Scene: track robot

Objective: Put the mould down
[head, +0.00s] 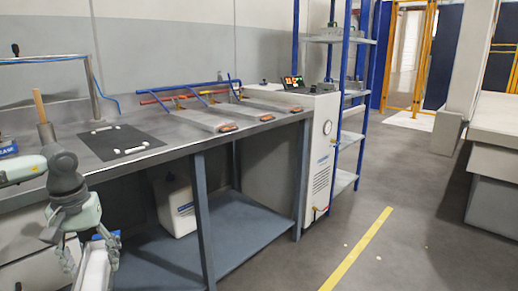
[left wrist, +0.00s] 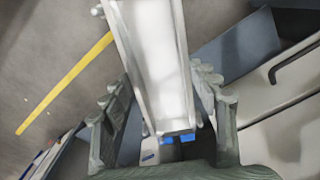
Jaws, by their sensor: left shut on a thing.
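The mould is a long, pale metal trough-like piece (head: 96,270), cut off by the bottom edge of the head view. In the left wrist view the mould (left wrist: 157,55) runs from the top edge down between the fingers. My left gripper (head: 90,246) is shut on the mould, with fingers on both sides of it, in front of the workbench and below its top. The left gripper also shows in the left wrist view (left wrist: 160,105). My right gripper is in neither view.
The grey workbench (head: 175,145) carries a clear black mat (head: 112,141) with white corner marks. Several flat metal pieces (head: 198,119) and coloured clamps lie farther along. A white container (head: 178,205) stands on the lower shelf. A white cabinet (head: 318,150) and blue-post rack (head: 345,140) stand beyond.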

